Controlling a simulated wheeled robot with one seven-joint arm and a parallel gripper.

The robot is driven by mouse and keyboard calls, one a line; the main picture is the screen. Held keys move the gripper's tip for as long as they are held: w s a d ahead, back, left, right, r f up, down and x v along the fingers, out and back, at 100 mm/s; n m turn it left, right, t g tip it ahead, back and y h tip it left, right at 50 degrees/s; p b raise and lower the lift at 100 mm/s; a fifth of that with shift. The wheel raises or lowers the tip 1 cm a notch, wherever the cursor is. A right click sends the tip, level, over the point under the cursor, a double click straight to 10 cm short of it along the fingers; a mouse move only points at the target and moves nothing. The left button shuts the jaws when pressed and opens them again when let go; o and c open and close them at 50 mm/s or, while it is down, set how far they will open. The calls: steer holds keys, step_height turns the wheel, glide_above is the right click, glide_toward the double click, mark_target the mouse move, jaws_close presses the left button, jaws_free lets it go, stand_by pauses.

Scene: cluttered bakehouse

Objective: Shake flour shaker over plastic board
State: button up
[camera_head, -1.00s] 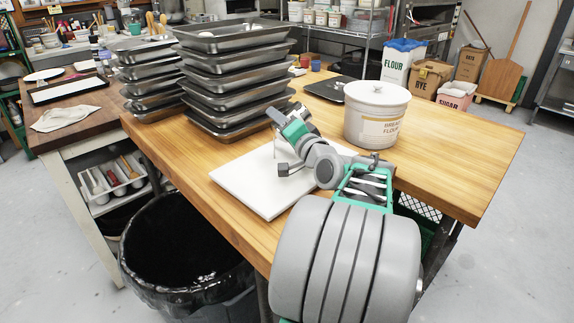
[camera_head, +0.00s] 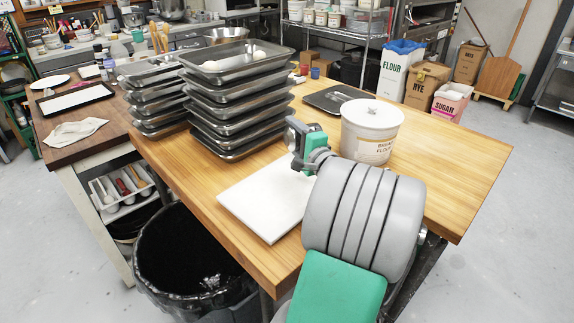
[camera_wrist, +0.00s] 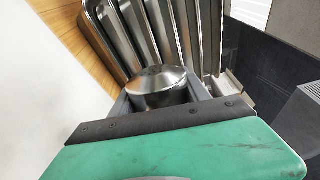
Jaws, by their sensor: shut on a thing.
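The flour shaker (camera_wrist: 156,84) shows as a shiny round metal top in the wrist view. My gripper (camera_wrist: 158,98) is shut on it, with a finger at each side. The shaker's lower part is hidden by my gripper. The white plastic board (camera_head: 262,208) lies flat on the wooden table, in front of the tray stack. It also fills the left of the wrist view (camera_wrist: 35,105). In the head view my gripper (camera_head: 296,140) is raised near the board's far right corner, and my arm hides the board's right side. I cannot make out the shaker clearly there.
Tall tray stacks (camera_head: 238,105) stand close behind the board. A white bread flour tub (camera_head: 372,130) stands to the right of my wrist, with a dark tray (camera_head: 332,98) behind it. A black-lined bin (camera_head: 185,262) stands below the table's front edge. The table's right end is clear.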

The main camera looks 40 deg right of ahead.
step_height(320, 180, up, 3)
steer(key=m+p, duration=0.2)
steer(key=p, duration=0.1)
steer(key=shift+p, duration=0.3)
steer(key=shift+f+m, duration=0.2)
steer(key=shift+m, duration=0.3)
steer(key=shift+f, duration=0.25)
